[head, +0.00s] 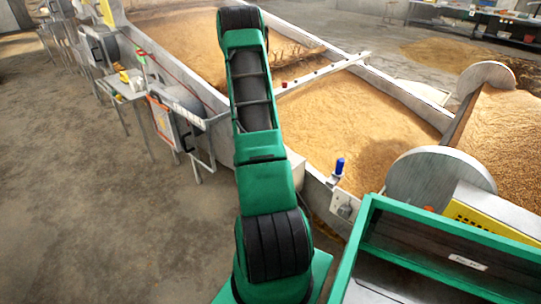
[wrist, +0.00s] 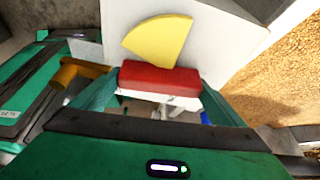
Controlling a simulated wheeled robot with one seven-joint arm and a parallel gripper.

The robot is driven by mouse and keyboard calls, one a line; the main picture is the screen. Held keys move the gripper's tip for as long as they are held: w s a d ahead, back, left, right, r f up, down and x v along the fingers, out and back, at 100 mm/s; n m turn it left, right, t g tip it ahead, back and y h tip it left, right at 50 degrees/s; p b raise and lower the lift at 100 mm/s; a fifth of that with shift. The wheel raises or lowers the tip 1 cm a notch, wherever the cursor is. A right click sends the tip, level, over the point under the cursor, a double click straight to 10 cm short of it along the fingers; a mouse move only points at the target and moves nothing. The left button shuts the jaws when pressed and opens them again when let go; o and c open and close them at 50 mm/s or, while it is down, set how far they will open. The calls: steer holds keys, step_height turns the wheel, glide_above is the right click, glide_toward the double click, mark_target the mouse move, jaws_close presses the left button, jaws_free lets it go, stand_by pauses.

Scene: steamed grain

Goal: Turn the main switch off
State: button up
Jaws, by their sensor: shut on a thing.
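The main switch shows in the wrist view as a red handle (wrist: 160,78) in front of a yellow quarter-disc (wrist: 158,38) on a pale panel (wrist: 228,40). My gripper (wrist: 159,82) has one green finger at each end of the red handle and is shut on it. The handle lies roughly level across the picture, with a white part under it. In the head view my arm reaches away from me, and my gripper and the switch cannot be made out there.
Long metal troughs of grain (head: 335,115) lie ahead and right. A grey wheel (head: 432,178) and a green-rimmed bin (head: 365,225) are close at right. A blue knob (head: 340,165) stands on the trough edge. Machines (head: 180,122) line the left side; the floor (head: 85,210) at left is clear.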

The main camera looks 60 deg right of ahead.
steer(key=shift+w+d+m, duration=0.1)
steer(key=shift+w+m, duration=0.2)
steer(key=shift+m, duration=0.3)
steer(key=shift+y, duration=0.3)
steer(key=o, duration=1.2)
steer(key=shift+s, duration=0.1)
steer(key=shift+r, duration=0.1)
steer(key=v, duration=1)
steer(key=shift+r, duration=0.3)
